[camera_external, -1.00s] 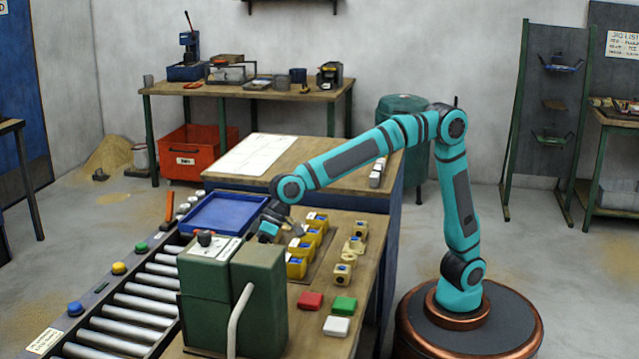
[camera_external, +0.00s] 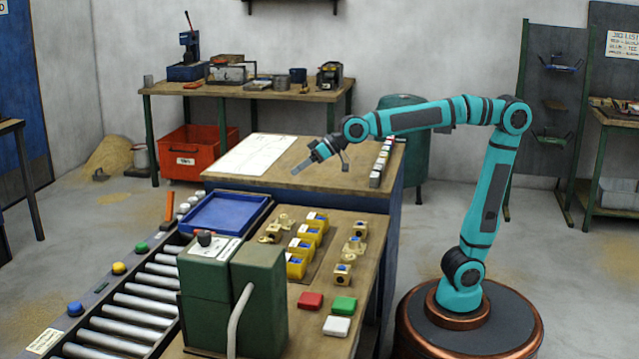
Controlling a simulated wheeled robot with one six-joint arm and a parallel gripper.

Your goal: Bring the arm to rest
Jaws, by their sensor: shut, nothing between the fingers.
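My teal arm (camera_external: 420,118) reaches left from its round base over the workbench. My gripper (camera_external: 297,171) is shut and empty, in the air at the arm's left end, tilted down to the left. In the picture it shows in front of the wooden table top with the white sheet, clear of the yellow bins and brass parts.
Yellow bins (camera_external: 297,267) and brass parts (camera_external: 343,273) stand on the workbench (camera_external: 375,262). Red, green and white blocks (camera_external: 336,326) lie at its front. A green machine (camera_external: 258,300) stands beside the roller conveyor (camera_external: 135,308). A blue tray (camera_external: 225,213) lies behind it.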

